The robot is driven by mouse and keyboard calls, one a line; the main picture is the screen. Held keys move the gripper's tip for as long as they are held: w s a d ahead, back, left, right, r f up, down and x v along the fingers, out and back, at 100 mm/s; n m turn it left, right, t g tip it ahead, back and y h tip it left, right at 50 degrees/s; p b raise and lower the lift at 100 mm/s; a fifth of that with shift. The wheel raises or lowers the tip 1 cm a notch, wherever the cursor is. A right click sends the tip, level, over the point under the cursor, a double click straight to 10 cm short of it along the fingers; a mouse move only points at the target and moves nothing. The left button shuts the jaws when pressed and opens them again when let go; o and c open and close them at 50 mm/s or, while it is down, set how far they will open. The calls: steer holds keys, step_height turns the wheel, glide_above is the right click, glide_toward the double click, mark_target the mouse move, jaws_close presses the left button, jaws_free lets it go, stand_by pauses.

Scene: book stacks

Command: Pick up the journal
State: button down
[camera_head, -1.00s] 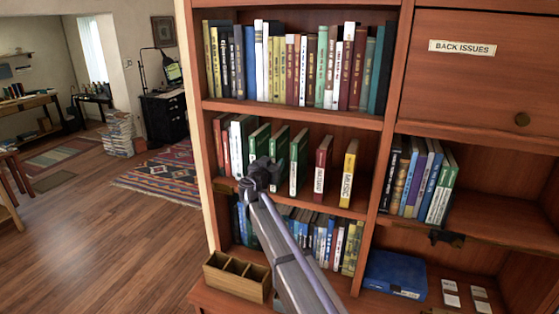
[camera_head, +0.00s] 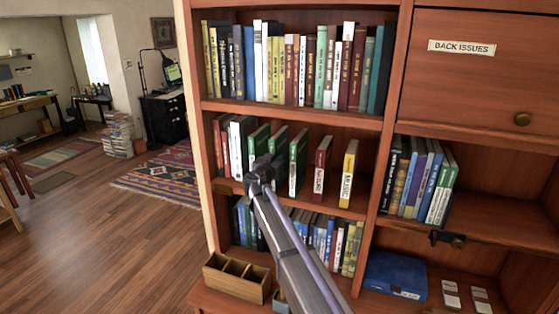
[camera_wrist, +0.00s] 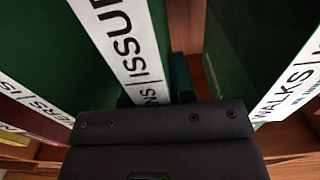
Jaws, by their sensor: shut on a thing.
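Several green volumes stand upright on the middle shelf. The journal (camera_head: 279,142) is the green one behind my gripper (camera_head: 265,170), and its lower part is hidden by the gripper. In the wrist view the journal (camera_wrist: 134,55) has a white spine label reading "ISSU…", partly cut off. My gripper (camera_wrist: 156,99) is shut on the journal's spine, with the dark fingers at its two sides. One green volume (camera_wrist: 20,45) stands to its left and another (camera_wrist: 235,50), labelled "WALKS", to its right, both apart from it.
A maroon book (camera_head: 321,170) and a yellow book (camera_head: 348,172) stand farther right on the same shelf. Packed books fill the upper shelf (camera_head: 290,105) and the lower one. A wooden divided box (camera_head: 237,290) and a blue box (camera_head: 397,275) are below. Open floor lies left.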

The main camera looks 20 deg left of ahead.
mark_target(272, 144)
stand_by(0.4)
steer(key=r+p, duration=0.5)
steer(key=s+r+p, duration=0.1)
steer(key=r+p, duration=0.1)
steer(key=shift+r+p, duration=0.35)
steer(key=s, duration=1.9)
steer(key=shift+f+b, duration=0.35)
